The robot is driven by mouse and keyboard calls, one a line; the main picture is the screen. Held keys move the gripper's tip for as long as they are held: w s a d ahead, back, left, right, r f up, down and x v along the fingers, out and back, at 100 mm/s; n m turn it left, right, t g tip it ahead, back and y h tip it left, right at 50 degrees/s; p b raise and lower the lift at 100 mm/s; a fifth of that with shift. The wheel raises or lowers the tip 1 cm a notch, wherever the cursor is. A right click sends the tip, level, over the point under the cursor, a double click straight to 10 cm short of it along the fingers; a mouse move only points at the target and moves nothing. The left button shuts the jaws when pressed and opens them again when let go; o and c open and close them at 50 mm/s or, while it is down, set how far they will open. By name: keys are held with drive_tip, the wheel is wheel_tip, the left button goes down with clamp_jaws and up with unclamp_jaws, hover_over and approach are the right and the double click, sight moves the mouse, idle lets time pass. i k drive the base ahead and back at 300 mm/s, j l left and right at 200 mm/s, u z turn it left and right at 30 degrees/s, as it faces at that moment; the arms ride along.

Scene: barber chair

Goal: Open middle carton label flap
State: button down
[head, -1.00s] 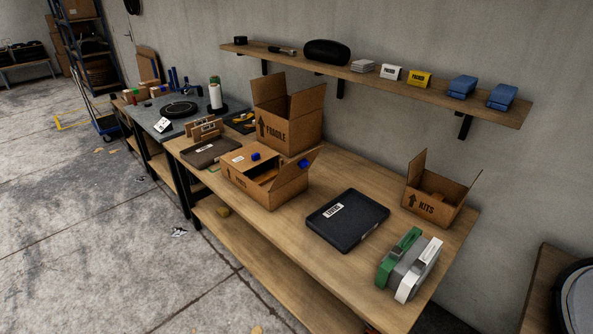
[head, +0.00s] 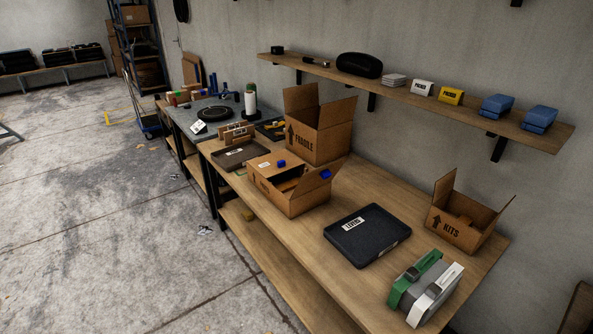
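Three cardboard cartons stand on the wooden workbench (head: 395,200) in the head view. The low carton marked PARTS (head: 305,203) is in front of the tall carton marked FRAGILE (head: 320,145). One top flap of the PARTS carton (head: 265,164) lies over the left part of its top and bears a small white label. Its right flap (head: 322,182) sticks up and outward, leaving a dark opening between. Blue pieces (head: 281,163) show on the carton top and at the right flap. The KITS carton (head: 453,228) stands open at the right. My gripper is not in view.
A flat dark tray (head: 240,156) is left of the PARTS carton. A wall shelf (head: 400,92) runs above. The concrete floor (head: 90,220) at left is mostly clear.

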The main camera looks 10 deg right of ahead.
sight(273, 163)
drive_tip(key=i+j+z, duration=0.1)
drive_tip(key=i+j, duration=0.3)
drive_tip(key=j, duration=0.25)
drive_tip(key=i+j+z, duration=0.15)
drive_tip(key=i+j, duration=0.25)
drive_tip(key=j, duration=0.25)
drive_tip(key=i+j+z, duration=0.15)
drive_tip(key=j, duration=0.15)
drive_tip(key=i+j+z, duration=0.1)
drive_tip(key=j, duration=0.25)
drive_tip(key=i+j, duration=0.3)
drive_tip(key=i+j+z, duration=0.15)
drive_tip(key=j, duration=0.2)
drive_tip(key=i+j, duration=0.2)
drive_tip(key=j, duration=0.2)
drive_tip(key=i+j+z, duration=0.15)
drive_tip(key=j, duration=0.2)
drive_tip(key=i+l, duration=0.15)
drive_tip(key=i, duration=0.15)
